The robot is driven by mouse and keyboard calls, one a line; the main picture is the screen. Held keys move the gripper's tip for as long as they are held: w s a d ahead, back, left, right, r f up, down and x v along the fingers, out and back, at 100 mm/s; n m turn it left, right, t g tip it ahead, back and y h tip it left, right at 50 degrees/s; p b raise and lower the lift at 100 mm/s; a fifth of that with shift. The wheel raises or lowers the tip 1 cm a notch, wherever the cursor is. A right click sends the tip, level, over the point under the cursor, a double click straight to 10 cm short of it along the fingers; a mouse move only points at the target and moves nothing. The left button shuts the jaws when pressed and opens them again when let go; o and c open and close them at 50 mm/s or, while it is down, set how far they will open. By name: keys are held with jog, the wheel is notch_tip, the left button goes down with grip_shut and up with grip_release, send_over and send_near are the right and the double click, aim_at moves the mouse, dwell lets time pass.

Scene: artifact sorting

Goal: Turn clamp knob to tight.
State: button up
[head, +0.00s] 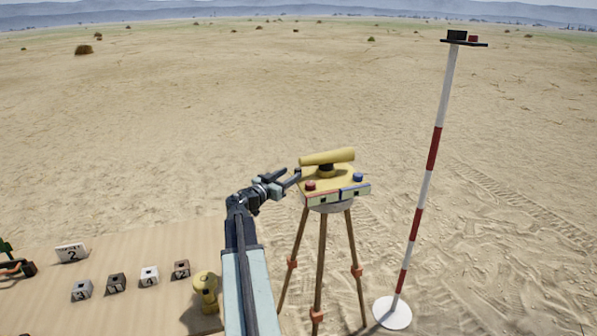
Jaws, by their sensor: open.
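A yellow surveying instrument (328,157) with a tube-shaped top stands on a wooden tripod (321,260). Its yellow base plate carries a red knob (310,186) at the front left and a blue knob (358,177) at the right. Red and blue bordered panels (338,195) run along the front edge under them. I cannot tell which knob is the clamp knob or how it is turned. My gripper (293,178) is open and empty, just left of the base plate near the red knob. Whether a fingertip touches the plate is unclear.
A red-and-white pole (432,150) on a white disc (392,313) stands to the right, with a small platform on top. At the lower left, a sand-coloured table (130,275) bears several numbered blocks (149,276) and a yellow object (206,292). Open sand lies behind.

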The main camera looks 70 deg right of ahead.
aim_at(295, 170)
jog(key=x, duration=0.6)
grip_shut()
jog(key=shift+w+m+g, duration=0.15)
jog(key=shift+m+g, duration=0.25)
jog(key=shift+g, duration=0.2)
jog(key=m+g+y, duration=0.1)
jog(key=m+g, duration=0.1)
jog(key=shift+w+d+g+y, duration=0.1)
jog(key=shift+g+y, duration=0.3)
jog(key=m+g+y, duration=0.3)
jog(key=g, duration=0.1)
jog(key=shift+m+y, duration=0.3)
jog(key=m+g+y, duration=0.3)
jog(key=y, duration=0.2)
jog(key=shift+m, duration=0.4)
jog(key=shift+m+g+y, duration=0.6)
jog(key=shift+m+y, duration=0.2)
jog(key=shift+y, duration=0.4)
jog(key=shift+s+a, duration=0.2)
jog(key=shift+s, duration=0.05)
